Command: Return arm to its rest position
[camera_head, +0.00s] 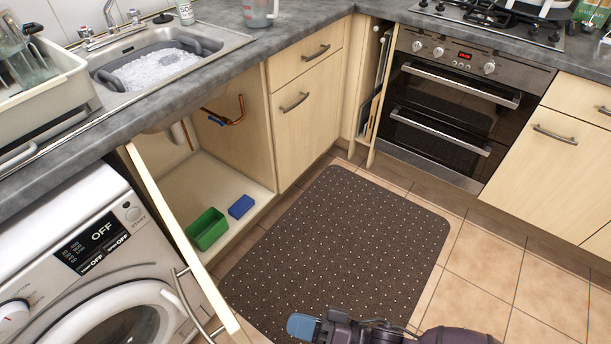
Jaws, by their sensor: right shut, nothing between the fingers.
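My right gripper (303,327) shows at the bottom edge, with a blue tip pointing left. It is shut and empty, above the dark floor mat (345,235). My right arm reaches in from the bottom right and is partly cut off by the frame. It appears clear of the cupboards. My left gripper is out of view.
The under-sink cupboard door (180,235) stands open close to the left of my right gripper. Inside are a green tub (207,229) and a blue block (241,206). A washing machine (75,255) stands at the left. The tiled floor (480,265) to the right is clear.

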